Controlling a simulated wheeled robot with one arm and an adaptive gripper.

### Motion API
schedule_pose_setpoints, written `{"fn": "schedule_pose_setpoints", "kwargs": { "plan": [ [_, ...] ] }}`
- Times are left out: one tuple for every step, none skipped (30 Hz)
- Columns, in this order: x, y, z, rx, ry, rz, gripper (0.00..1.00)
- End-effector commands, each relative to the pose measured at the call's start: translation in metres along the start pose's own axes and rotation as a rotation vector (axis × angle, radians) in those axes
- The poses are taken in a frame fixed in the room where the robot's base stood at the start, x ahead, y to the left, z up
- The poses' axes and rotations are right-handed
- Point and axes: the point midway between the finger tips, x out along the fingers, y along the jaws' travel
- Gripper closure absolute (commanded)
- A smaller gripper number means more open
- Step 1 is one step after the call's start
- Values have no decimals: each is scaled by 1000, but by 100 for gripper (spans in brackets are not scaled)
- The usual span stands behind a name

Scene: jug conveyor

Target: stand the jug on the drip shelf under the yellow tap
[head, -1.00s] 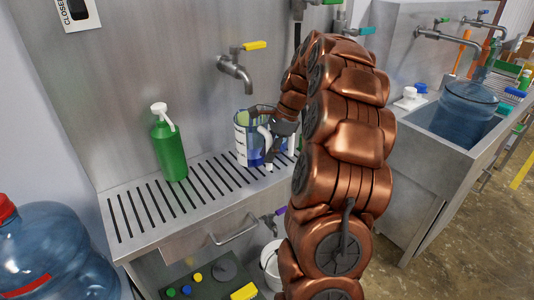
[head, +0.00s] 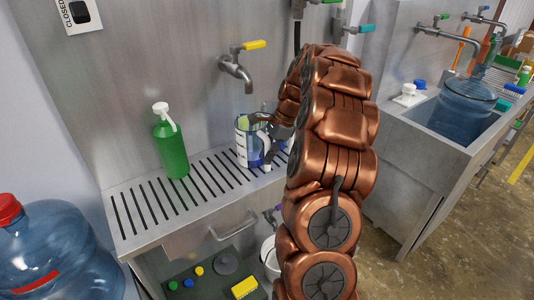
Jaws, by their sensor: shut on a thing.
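The jug (head: 243,144), clear with blue and white markings, is upright at the back of the slotted drip shelf (head: 128,232), below the spout of the yellow-handled tap (head: 235,68). Its base looks at the slats, but I cannot tell whether it touches them. My gripper (head: 270,148) is at the jug's right side and shut on it, around the handle area. My arm hides part of the gripper and the shelf's right end.
A green pump bottle (head: 170,147) stands on the shelf left of the jug. A large blue water bottle (head: 55,250) is at lower left. At right are a sink (head: 425,150) with a blue container (head: 463,108) in it, and a green tap (head: 360,29).

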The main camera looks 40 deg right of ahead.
Motion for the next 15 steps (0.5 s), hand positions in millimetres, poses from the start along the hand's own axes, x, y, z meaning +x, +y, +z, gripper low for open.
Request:
{"fn": "schedule_pose_setpoints", "kwargs": {
  "plan": [
    [0,0,0,0,0,-1,100],
    [0,0,0,0,0,-1,100],
    [1,0,0,0,0,-1,100],
    [2,0,-1,0,0,-1,100],
    [2,0,-1,0,0,-1,100],
    [3,0,-1,0,0,-1,79],
    [2,0,-1,0,0,-1,76],
    [2,0,-1,0,0,-1,73],
    [2,0,-1,0,0,-1,69],
    [2,0,-1,0,0,-1,66],
    [2,0,-1,0,1,-1,62],
    [2,0,-1,0,1,-1,58],
    [2,0,-1,0,0,-1,55],
    [2,0,-1,0,0,-1,55],
    [2,0,-1,0,0,-1,55]
  ]
}}
